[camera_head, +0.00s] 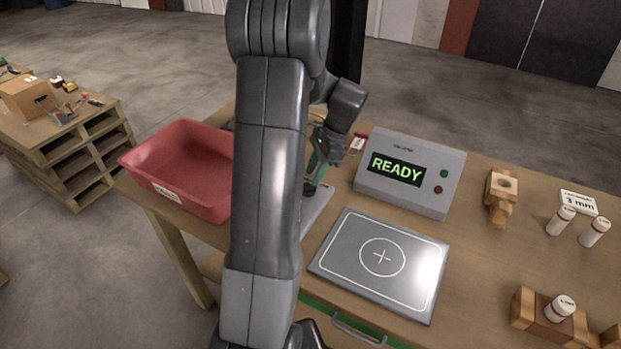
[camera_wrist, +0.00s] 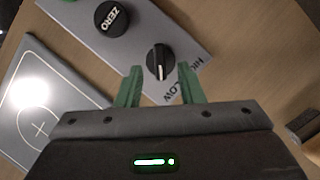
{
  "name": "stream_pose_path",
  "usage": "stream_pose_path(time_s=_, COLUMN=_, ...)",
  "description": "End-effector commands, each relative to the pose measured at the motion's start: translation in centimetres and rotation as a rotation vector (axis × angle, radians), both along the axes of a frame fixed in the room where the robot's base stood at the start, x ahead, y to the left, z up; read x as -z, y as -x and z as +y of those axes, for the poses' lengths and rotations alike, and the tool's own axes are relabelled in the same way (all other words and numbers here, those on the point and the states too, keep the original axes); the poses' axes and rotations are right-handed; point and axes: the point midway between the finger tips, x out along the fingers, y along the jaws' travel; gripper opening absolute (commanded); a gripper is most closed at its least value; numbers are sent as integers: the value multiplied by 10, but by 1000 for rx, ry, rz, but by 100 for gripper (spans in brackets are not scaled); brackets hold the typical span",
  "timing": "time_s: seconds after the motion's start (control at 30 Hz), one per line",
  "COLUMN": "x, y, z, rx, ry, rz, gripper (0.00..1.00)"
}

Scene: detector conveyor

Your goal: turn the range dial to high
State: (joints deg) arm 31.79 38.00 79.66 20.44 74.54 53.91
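The range dial (camera_wrist: 160,62) is a round black knob with a white pointer line. It sits on a grey control panel (camera_wrist: 125,50), with HIGH and LOW lettering beside it in the wrist view. The white line points down in that view, roughly toward LOW. My gripper (camera_wrist: 160,74) is open, with one green finger on each side of the dial. I cannot tell whether the fingers touch it. In the head view my gripper (camera_head: 316,168) is over the panel (camera_head: 316,208), and my arm hides much of it.
A black ZERO knob (camera_wrist: 112,18) is near the dial. A display box reading READY (camera_head: 410,172) and a metal plate with a cross (camera_head: 380,285) are to the right. A red bin (camera_head: 160,180) is at left. White vials (camera_head: 594,232) and wooden blocks (camera_head: 500,197) stand further right.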

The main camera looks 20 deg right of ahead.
Motion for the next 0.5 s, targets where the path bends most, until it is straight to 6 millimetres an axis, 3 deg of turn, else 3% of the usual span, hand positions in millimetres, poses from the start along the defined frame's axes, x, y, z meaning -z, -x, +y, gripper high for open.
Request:
stream_pose_path(time_s=0.2, x=23, y=0, z=10, rx=-1, ry=-1, rz=0, gripper=35)
stream_pose_path(time_s=0.5, x=28, y=-1, z=12, rx=-1, ry=1, rz=0, gripper=35)
